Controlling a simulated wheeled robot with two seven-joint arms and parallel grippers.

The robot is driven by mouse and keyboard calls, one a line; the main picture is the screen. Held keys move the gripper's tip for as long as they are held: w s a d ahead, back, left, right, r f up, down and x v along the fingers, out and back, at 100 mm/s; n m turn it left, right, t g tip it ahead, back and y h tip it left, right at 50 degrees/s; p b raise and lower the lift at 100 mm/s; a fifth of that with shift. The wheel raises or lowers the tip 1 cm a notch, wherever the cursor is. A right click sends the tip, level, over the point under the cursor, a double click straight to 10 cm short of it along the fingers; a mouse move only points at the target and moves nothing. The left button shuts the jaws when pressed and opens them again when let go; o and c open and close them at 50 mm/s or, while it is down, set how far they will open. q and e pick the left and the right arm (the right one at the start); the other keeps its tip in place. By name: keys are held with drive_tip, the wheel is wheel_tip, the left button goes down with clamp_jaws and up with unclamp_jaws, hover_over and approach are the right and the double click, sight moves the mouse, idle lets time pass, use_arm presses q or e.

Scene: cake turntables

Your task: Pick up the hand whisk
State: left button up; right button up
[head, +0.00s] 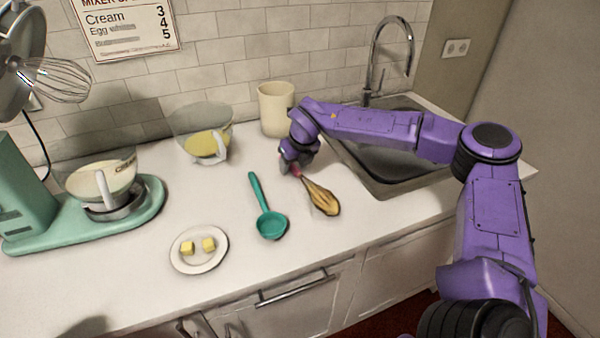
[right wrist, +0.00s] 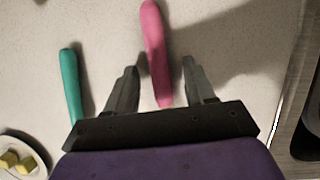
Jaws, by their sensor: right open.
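The hand whisk (head: 321,197) lies on the white counter, its golden wire head toward the front right and its pink handle toward my right gripper (head: 292,167). In the right wrist view, the pink handle (right wrist: 155,50) lies between the two open fingers of my right gripper (right wrist: 158,85), with a gap visible on each side. The gripper is over the handle end, and the wire head is out of that view. My left gripper is not in view.
A teal ladle (head: 271,224) lies left of the whisk. A plate (head: 181,262) with butter pieces, a glass bowl (head: 184,122), a cream canister (head: 275,108) and a green mixer (head: 28,200) stand on the counter. The sink (head: 390,178) is at right.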

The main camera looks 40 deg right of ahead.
drive_tip(key=shift+f, duration=0.2)
drive_tip(key=shift+c, duration=0.3)
clamp_jaws()
drive_tip(key=shift+r, duration=0.1)
